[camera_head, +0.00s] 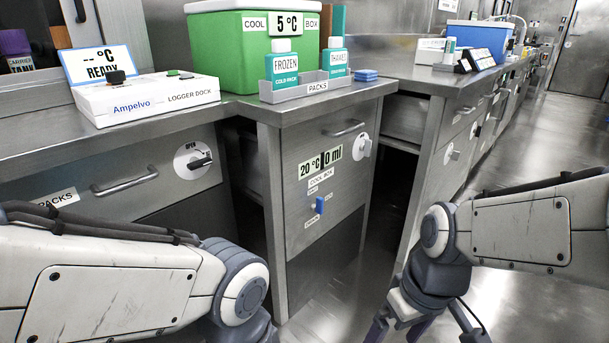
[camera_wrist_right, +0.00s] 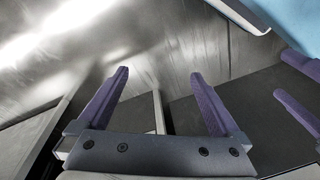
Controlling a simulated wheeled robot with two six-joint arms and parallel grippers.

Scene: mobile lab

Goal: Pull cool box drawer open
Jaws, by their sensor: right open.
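The cool box drawer front (camera_head: 326,190) is a grey metal panel labelled COOL BOX in the middle cabinet, and it looks flush with the cabinet. Its bar handle (camera_head: 345,129) is near the top, with a round white latch plate (camera_head: 362,146) beside it. My right gripper (camera_head: 426,330) is low in front of the cabinets, apart from the handle. In the wrist view its purple fingers (camera_wrist_right: 158,75) are spread and empty. My left gripper is hidden below the head view, but two separated purple fingers at the right edge of the wrist view (camera_wrist_right: 297,88) look like its own.
A green cool box (camera_head: 229,55) reading 5 °C stands on the counter behind the packs tray (camera_head: 308,87). The logger dock (camera_head: 145,97) is at left. The packs drawer handle (camera_head: 124,181) is at lower left. Open floor (camera_head: 510,150) lies at right.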

